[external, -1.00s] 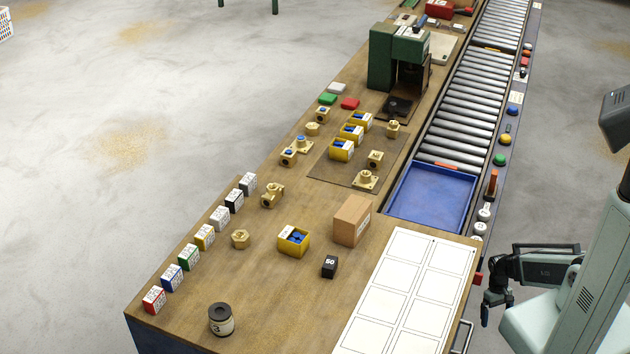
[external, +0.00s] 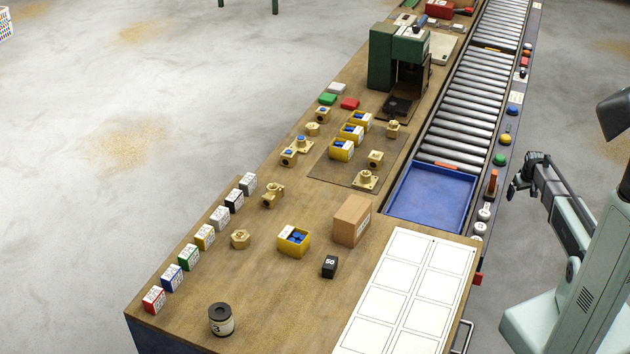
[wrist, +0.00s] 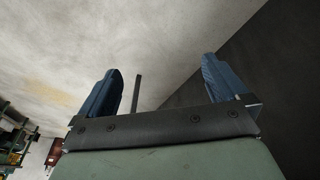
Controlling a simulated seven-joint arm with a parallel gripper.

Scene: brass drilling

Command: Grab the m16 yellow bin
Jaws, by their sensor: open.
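Several small yellow bins with blue parts inside are on the wooden bench in the external view. One yellow bin (external: 293,241) stands alone in the front area, left of the cardboard box. Three more stand in a row on a dark mat: a near one (external: 341,149), a middle one (external: 351,133) and a far one (external: 360,121). Their labels are too small to read, so I cannot tell which is m16. My gripper (external: 516,188) is off the bench's right side, far from the bins. In the wrist view my gripper (wrist: 160,88) is open and empty.
A cardboard box (external: 351,220) and a black block (external: 329,266) stand near the lone bin. Brass fittings (external: 272,195) are scattered around. A blue tray (external: 432,197) and roller conveyor (external: 460,125) lie between my arm and the mat. A green machine (external: 398,58) stands at the back.

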